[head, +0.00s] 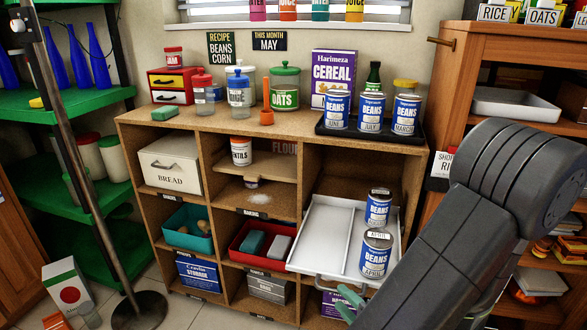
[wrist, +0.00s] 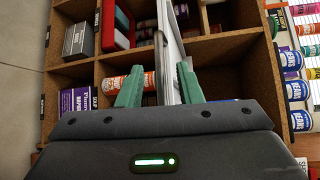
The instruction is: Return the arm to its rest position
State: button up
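My arm reaches in from the lower right in the head view. My gripper (head: 350,300) is at the front of the white pull-out tray (head: 325,232), close to its grey handle (head: 328,281). In the wrist view the green fingers of my gripper (wrist: 161,78) stand apart, with the handle (wrist: 160,75) and tray edge showing between them. I cannot tell whether a finger touches the handle. Two blue bean cans stand in the tray, the front can (head: 376,256) marked APRIL and another can (head: 378,208) behind it. My arm hides the tray's right front.
The wooden shelf unit (head: 240,126) holds a red bin (head: 236,250), a teal bin (head: 180,240) and a bread box (head: 165,180). A black tray (head: 325,130) with several cans sits on top. A wooden cabinet (head: 470,60) stands right, close behind my arm. A pole stands left.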

aim_at(334, 289)
jog(key=shift+x, duration=2.35)
